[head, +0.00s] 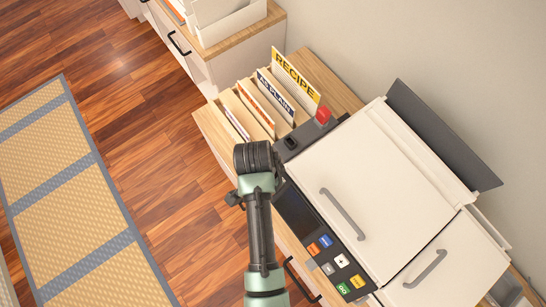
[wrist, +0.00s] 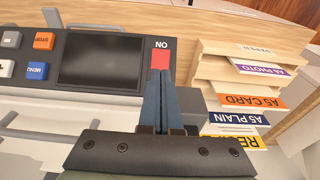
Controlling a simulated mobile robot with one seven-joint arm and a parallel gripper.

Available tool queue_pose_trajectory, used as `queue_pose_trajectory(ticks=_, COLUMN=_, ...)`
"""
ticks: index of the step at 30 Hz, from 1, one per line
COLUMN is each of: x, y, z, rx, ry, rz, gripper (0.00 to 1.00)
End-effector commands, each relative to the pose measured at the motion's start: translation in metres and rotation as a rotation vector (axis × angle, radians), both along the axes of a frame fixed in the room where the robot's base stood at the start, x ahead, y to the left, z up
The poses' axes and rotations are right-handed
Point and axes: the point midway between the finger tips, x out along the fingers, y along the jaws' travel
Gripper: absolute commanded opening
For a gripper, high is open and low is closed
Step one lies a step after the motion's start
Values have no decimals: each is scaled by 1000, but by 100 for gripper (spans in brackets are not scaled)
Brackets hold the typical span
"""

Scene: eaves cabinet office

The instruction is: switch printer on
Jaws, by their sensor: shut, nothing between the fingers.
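The printer (head: 365,180) is a white machine with a dark control panel along its front edge. In the wrist view the panel (wrist: 102,60) shows a dark screen and, beside it, a red button (wrist: 160,55) marked ON, upside down. My gripper (wrist: 160,76) is shut and empty. Its fingertips overlap the lower edge of the red button in the picture; I cannot tell whether they touch it. In the head view my gripper (head: 277,170) is over the panel's upper end and hides the button. The screen looks dark.
Orange STOP (wrist: 44,41) and blue MENU (wrist: 37,70) keys lie beyond the screen. A wooden sorter (head: 240,108) with labelled dividers stands beside the printer. A red knob (head: 323,115) sits near the printer's corner. Open floor (head: 150,150) lies left.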

Motion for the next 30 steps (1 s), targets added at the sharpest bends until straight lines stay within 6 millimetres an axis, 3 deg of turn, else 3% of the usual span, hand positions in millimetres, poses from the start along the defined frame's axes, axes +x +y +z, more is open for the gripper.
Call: queue_pose_trajectory(ticks=30, x=0, y=0, z=-16, rx=0, ry=0, rz=0, gripper=0)
